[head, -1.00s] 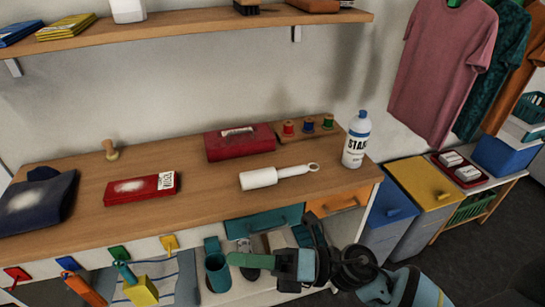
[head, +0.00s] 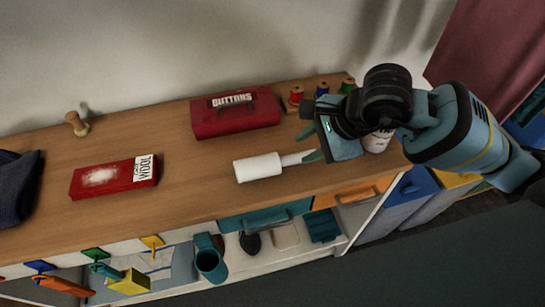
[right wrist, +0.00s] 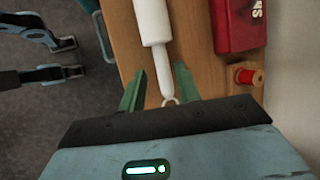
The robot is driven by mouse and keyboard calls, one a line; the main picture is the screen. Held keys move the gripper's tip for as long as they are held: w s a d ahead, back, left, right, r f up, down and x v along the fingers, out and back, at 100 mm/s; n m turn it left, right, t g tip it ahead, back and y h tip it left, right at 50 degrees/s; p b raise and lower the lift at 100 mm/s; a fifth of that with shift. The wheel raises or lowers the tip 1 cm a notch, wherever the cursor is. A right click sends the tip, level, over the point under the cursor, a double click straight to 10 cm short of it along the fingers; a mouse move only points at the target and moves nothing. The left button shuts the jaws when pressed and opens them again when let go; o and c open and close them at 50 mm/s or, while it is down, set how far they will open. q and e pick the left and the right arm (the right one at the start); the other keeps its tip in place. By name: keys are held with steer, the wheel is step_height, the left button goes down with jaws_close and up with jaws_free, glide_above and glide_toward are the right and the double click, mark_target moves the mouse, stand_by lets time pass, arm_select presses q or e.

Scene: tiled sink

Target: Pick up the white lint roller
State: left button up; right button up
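The white lint roller (head: 258,168) lies on the wooden counter (head: 205,200), its thin handle pointing right towards my right gripper (head: 308,144). The gripper is open, with green fingers apart. In the right wrist view the lint roller (right wrist: 152,20) points at my right gripper (right wrist: 159,72). The handle end with its loop lies between the two fingers in the picture, with gaps on both sides. I cannot tell how high the fingers are above the counter. In the head view the gripper hides the handle's end. My left gripper is not seen in the head view.
A red buttons tin (head: 235,117) and thread spools (head: 296,95) stand behind the roller. A white bottle (head: 377,143) is partly hidden behind my right arm. A red wool box (head: 112,179) lies to the left. Drawers (head: 265,218) are below the counter's front edge.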

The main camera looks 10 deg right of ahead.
mark_target(290, 158)
steer(key=shift+x, duration=0.85)
steer(key=shift+a+f, duration=0.15)
steer(key=shift+f, duration=0.15)
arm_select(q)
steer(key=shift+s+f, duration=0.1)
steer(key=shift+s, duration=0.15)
arm_select(e)
steer(key=shift+w+f, duration=0.15)
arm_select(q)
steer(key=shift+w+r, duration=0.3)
arm_select(e)
steer(key=shift+d+x, duration=0.1)
steer(key=shift+x, duration=1.15)
steer(key=shift+d+x, duration=0.15)
steer(key=shift+x, duration=1.15)
jaws_close()
